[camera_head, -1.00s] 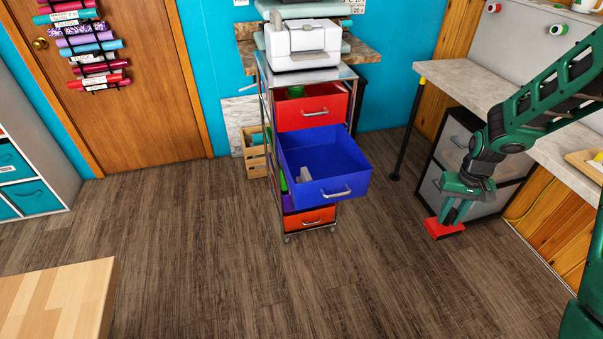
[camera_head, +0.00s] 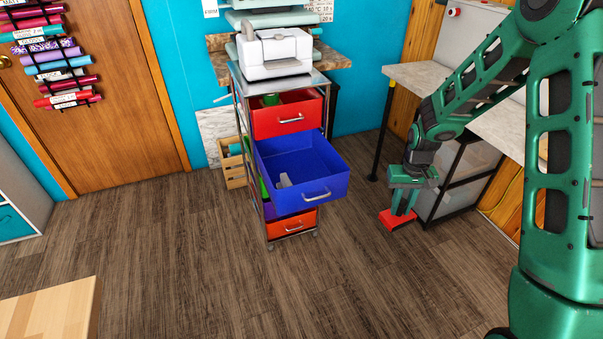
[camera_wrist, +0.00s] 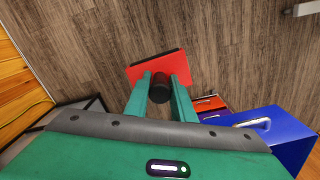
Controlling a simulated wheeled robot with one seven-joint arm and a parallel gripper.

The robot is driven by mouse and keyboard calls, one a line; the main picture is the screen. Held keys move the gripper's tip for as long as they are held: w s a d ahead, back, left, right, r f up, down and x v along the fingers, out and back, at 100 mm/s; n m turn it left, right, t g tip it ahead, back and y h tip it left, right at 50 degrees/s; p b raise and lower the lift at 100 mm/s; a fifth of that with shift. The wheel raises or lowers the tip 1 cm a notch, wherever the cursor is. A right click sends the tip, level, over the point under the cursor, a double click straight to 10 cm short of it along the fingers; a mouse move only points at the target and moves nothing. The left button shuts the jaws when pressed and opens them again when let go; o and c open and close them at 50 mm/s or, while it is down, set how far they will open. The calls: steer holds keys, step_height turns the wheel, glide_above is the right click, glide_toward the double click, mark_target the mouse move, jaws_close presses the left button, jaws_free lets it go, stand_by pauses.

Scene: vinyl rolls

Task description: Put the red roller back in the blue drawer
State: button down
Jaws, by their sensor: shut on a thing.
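The red roller (camera_head: 397,220) hangs from my gripper (camera_head: 401,207), above the wood floor and right of the drawer cart. In the wrist view my gripper (camera_wrist: 160,88) is shut on the roller's black handle, with the red part (camera_wrist: 158,64) beyond the fingertips. The blue drawer (camera_head: 307,174) is pulled out of the cart and open at the top. The blue drawer also shows at the lower right of the wrist view (camera_wrist: 284,132). My gripper is apart from the drawer.
A red drawer (camera_head: 288,113) above is partly open. An orange-red drawer (camera_head: 292,224) sits below. A white machine (camera_head: 275,53) stands on the cart. A black-framed drawer unit (camera_head: 464,174) and worktop (camera_head: 478,92) are behind my arm. Floor in front is clear.

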steer(key=shift+s+d, duration=0.1)
steer(key=shift+d, duration=0.7)
steer(key=shift+s, duration=0.2)
